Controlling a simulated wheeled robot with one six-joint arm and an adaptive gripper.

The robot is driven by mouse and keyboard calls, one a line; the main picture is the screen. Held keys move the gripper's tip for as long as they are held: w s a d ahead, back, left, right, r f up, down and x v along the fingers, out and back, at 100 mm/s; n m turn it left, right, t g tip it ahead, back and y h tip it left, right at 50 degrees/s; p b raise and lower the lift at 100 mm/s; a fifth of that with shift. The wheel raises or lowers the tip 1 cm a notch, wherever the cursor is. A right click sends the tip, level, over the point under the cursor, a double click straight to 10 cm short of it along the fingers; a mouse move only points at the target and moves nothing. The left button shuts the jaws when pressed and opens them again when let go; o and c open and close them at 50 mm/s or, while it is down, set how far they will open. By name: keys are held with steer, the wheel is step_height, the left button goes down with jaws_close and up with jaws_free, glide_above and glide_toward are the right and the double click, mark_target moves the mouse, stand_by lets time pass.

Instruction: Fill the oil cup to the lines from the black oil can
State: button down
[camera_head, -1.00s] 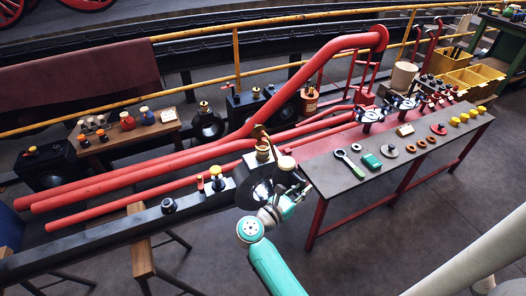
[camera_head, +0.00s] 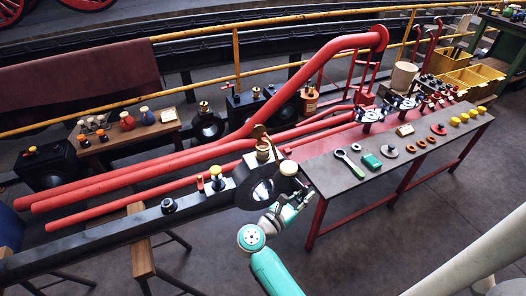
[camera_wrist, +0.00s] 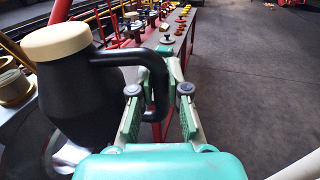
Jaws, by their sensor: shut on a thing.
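The black oil can (camera_wrist: 75,95) with a cream lid stands large at the left of the wrist view. In the head view its cream lid (camera_head: 288,168) shows at the bench's left end, just right of a dark round machine end. My gripper (camera_wrist: 158,95) is shut on the can's black handle, which lies between its fingers; it also shows in the head view (camera_head: 292,205). The can looks about upright, and its spout is hidden. A brass cup (camera_head: 263,153) with a raised brass piece sits on the machine, just behind and left of the can. Its oil level and lines cannot be seen.
Red pipes (camera_head: 150,168) run behind to the left. A black beam (camera_head: 110,235) reaches left. The floor at the right front is clear.

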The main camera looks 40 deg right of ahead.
steer(key=s+a+r, duration=0.2)
steer(key=s+a, duration=0.1)
steer(key=s, duration=0.3)
steer(key=shift+s+a+r, duration=0.15)
steer(key=shift+s+a, duration=0.1)
steer(key=shift+a, duration=0.15)
